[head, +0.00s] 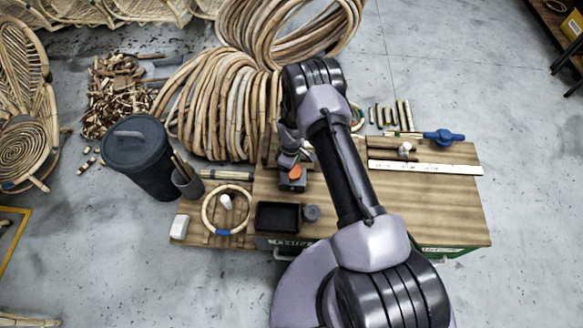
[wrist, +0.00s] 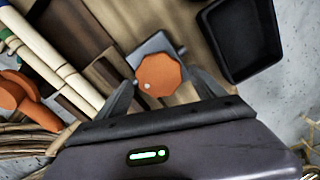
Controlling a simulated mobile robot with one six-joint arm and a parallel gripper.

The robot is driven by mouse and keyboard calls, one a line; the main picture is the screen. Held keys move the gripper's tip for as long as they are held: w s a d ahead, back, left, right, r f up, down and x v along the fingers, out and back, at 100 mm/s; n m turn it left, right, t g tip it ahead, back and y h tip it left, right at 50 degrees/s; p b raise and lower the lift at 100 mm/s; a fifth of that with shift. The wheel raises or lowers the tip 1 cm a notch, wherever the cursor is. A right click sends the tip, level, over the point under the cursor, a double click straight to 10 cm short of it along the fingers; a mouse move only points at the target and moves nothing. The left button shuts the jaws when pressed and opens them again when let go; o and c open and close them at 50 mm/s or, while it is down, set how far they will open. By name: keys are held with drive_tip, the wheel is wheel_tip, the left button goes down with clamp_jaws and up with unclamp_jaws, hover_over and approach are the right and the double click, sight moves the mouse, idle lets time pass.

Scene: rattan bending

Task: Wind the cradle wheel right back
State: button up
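An orange many-sided wheel (head: 296,173) with a small pale dot sits on a grey block (head: 293,184) on the wooden bench. In the wrist view the orange wheel (wrist: 157,76) lies between my two dark fingers, with the grey block (wrist: 150,47) behind it. My gripper (wrist: 163,80) is open, with a finger on either side of the wheel and a visible gap at least on the right. I cannot tell how far the fingertips are above the wheel. In the head view my gripper (head: 288,160) is just behind the block, partly hidden by my arm.
A black tray (head: 277,217) and a small dark grey pot (head: 311,213) stand in front of the block. Rattan coils (head: 215,105) stand behind.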

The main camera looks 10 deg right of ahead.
wheel_tip(320, 180, up, 17)
drive_tip(key=p, duration=0.7)
drive_tip(key=shift+r, duration=0.2)
drive_tip(key=shift+r, duration=0.1)
